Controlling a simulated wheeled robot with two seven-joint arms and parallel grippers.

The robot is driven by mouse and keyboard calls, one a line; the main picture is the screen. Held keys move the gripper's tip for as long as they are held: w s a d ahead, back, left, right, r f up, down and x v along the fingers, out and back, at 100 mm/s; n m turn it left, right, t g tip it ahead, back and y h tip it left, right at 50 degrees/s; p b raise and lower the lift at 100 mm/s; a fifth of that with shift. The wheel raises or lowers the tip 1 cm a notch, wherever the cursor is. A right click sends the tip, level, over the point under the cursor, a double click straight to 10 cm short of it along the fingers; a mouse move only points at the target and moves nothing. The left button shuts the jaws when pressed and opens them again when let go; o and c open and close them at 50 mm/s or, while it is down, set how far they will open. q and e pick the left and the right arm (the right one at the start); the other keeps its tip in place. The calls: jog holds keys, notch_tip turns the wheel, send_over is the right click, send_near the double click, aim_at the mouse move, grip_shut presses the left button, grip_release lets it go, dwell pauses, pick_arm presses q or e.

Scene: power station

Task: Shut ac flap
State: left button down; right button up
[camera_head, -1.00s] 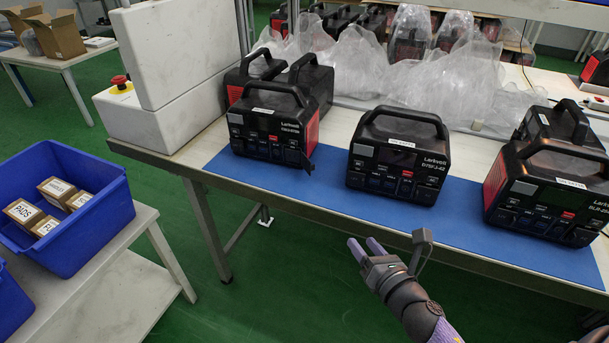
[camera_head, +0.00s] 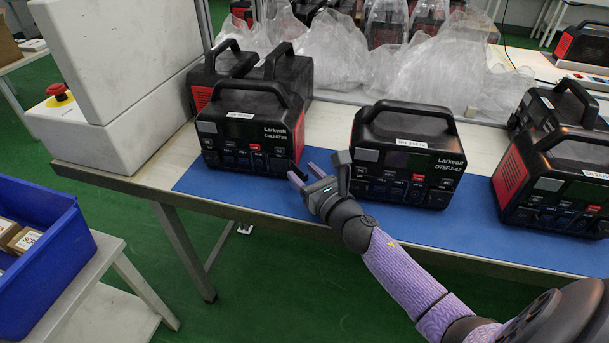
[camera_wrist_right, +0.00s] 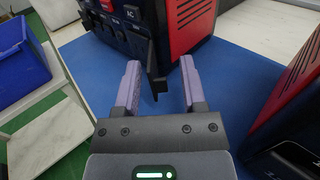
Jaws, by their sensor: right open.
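The left black power station (camera_head: 246,128) stands on the blue mat with its front towards me. Its small dark ac flap (camera_head: 297,169) sticks out open at the lower right front corner. In the right wrist view the flap (camera_wrist_right: 154,78) stands out from the front, beside the socket marked AC, and shows between my fingers. My right gripper (camera_head: 302,172) is open and empty, just in front of that corner. Its two purple fingers (camera_wrist_right: 162,64) lie either side of the flap in the picture; I cannot tell whether either touches it. My left gripper is not in view.
A second power station (camera_head: 405,160) stands close to the right of my right gripper, and more stand at the right end. The blue mat (camera_head: 250,190) is bare along the front edge. A white box with a red button (camera_head: 57,92) stands left.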

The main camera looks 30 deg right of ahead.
grip_shut()
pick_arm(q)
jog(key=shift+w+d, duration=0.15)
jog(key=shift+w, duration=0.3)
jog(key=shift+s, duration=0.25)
